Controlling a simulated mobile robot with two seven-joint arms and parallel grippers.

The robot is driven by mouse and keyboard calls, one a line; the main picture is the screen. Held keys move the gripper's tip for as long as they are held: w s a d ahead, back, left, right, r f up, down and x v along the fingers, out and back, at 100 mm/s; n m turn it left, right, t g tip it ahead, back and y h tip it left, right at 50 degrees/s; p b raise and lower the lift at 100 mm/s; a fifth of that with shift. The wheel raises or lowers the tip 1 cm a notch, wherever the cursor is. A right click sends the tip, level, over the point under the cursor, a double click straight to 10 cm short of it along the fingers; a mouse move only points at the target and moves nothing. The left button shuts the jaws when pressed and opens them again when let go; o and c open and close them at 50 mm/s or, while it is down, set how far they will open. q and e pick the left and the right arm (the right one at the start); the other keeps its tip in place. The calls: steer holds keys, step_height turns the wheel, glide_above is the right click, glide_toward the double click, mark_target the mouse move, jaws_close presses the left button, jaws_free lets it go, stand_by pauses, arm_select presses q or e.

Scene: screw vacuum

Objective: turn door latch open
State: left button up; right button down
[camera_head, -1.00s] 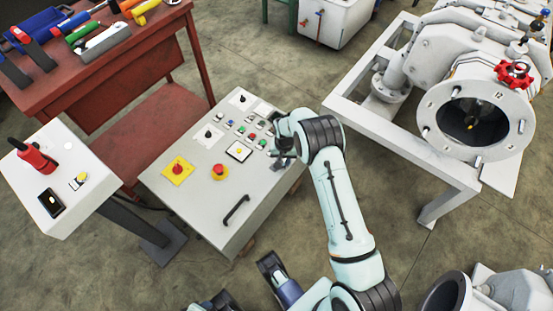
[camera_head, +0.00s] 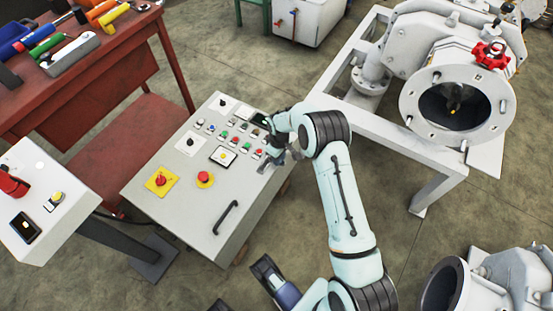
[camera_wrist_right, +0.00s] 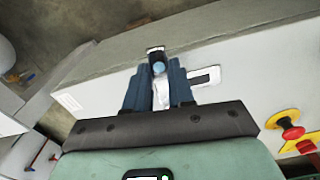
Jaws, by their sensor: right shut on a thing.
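The grey control cabinet (camera_head: 190,215) stands in the middle of the head view, with a sloped top full of buttons and switches. My right gripper (camera_head: 272,152) is at the cabinet's right edge. In the right wrist view my right gripper (camera_wrist_right: 158,82) points at the cabinet, its two dark blue fingers on either side of a small silver latch (camera_wrist_right: 160,92). The gripper is shut on this latch. The fingers hide part of the latch, and I cannot tell its exact angle. In the head view the arm and gripper cover it.
A black bar handle (camera_head: 225,217) and red stop buttons (camera_head: 204,179) are on the cabinet top. A red workbench (camera_head: 90,95) with tools stands at the back left, a small grey pedestal box (camera_head: 65,195) at the left. A white-framed machine (camera_head: 430,180) stands at the right.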

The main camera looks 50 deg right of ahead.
arm_select(q)
steer(key=shift+w+a+f, duration=0.15)
steer(key=shift+w+f, duration=0.05)
steer(key=shift+w, duration=0.05)
arm_select(e)
steer(key=shift+d+n, duration=0.3)
steer(key=shift+n, duration=0.4)
steer(key=c, duration=1)
jaws_free()
steer(key=shift+o, duration=0.2)
steer(key=shift+w+r, duration=0.1)
arm_select(q)
steer(key=shift+g+h, duration=0.4)
steer(key=shift+g, duration=0.2)
steer(key=s+r+p, duration=0.1)
steer(key=s+d+r, duration=0.1)
steer(key=s, duration=0.1)
steer(key=s+d+r+p, duration=0.1)
steer(key=shift+s+d+r+p, duration=0.1)
steer(key=shift+s+d+p, duration=0.05)
steer(key=shift+s+p, duration=0.15)
arm_select(e)
step_height(320, 180, up, 13)
steer(key=shift+r, duration=0.15)
